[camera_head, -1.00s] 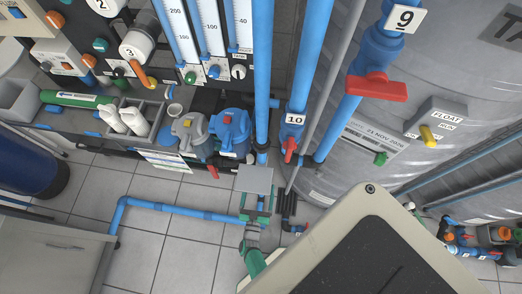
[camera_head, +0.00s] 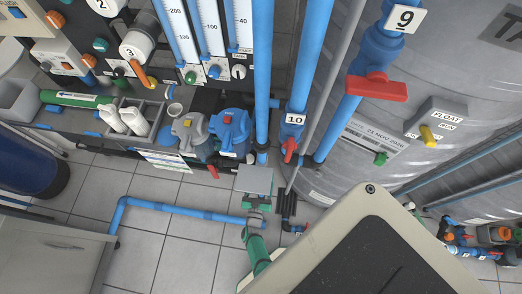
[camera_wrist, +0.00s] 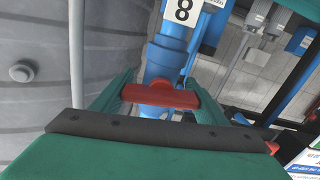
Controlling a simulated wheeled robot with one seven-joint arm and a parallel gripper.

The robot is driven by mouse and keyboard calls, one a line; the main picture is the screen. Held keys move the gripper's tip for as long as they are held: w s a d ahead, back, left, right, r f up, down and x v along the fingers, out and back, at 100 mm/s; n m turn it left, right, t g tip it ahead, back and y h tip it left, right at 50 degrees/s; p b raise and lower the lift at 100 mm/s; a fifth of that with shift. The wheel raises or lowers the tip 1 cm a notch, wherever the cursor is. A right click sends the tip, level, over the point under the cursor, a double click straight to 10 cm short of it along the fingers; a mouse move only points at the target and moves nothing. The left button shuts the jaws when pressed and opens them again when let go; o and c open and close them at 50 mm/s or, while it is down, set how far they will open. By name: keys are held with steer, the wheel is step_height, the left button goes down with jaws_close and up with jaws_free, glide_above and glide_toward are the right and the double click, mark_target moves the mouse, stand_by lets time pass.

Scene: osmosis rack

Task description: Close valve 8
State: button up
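Valve 8 is in the wrist view, with a white "8" label (camera_wrist: 183,10) on a blue vertical pipe and a red handle (camera_wrist: 160,97) lying nearly crosswise, slightly tilted. My gripper (camera_wrist: 162,88) has its two green fingers apart, one near each end of the red handle. I cannot tell whether the fingers touch it. In the head view, my green gripper (camera_head: 257,203) is low at the centre, near the foot of a blue pipe. There I cannot make out the red handle of valve 8.
Valve 10 (camera_head: 290,148) and valve 9 (camera_head: 377,87), both with red handles, stand right of my gripper in the head view. A large grey tank (camera_head: 455,70) fills the right. A blue floor pipe (camera_head: 185,210) runs to the left. Blue and grey filter housings (camera_head: 232,130) are close by.

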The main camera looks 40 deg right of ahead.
steer(key=shift+m, duration=0.8)
steer(key=o, duration=1)
steer(key=shift+o, duration=0.2)
steer(key=v, duration=1.1)
